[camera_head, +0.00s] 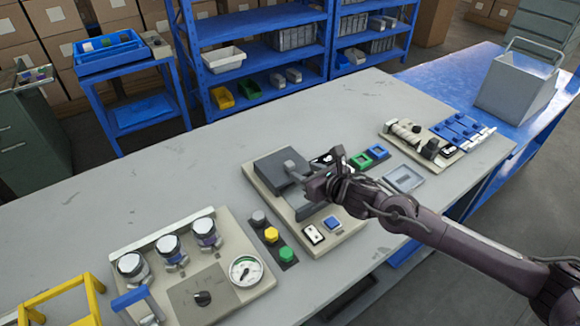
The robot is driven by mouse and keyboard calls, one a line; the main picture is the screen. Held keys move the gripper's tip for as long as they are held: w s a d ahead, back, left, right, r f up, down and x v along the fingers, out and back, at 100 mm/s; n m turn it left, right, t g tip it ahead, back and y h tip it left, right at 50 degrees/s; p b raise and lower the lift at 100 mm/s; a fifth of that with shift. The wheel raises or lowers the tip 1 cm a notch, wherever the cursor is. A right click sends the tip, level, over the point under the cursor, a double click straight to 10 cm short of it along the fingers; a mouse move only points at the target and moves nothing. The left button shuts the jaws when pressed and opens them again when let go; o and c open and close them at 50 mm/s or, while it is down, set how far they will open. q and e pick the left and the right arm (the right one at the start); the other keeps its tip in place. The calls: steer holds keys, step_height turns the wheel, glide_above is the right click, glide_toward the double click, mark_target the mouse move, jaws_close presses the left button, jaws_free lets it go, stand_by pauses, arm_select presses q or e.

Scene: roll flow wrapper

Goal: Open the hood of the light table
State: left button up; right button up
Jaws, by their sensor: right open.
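The device that I take for the light table has a beige base (258,187) and stands mid-counter. A dark grey block, seemingly its hood (276,164), sits on the base, with a small light-grey upright part at its right side. Whether the hood is closed or partly raised is hard to tell. My right gripper (311,184) is open, just right of the hood and above the base. It hides part of the device, and I cannot tell whether it touches it. My left gripper is out of view.
A panel with three round knobs and a gauge (245,270) stands front left, beside a strip of grey, yellow and green buttons (271,235). Green and blue frames (368,158) lie behind my right arm. A connector board (435,143) is farther right. The back-left counter is clear.

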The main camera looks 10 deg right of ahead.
mark_target(292, 166)
steer(key=shift+p+x, duration=0.45)
steer(key=shift+x, duration=2.7)
jaws_close()
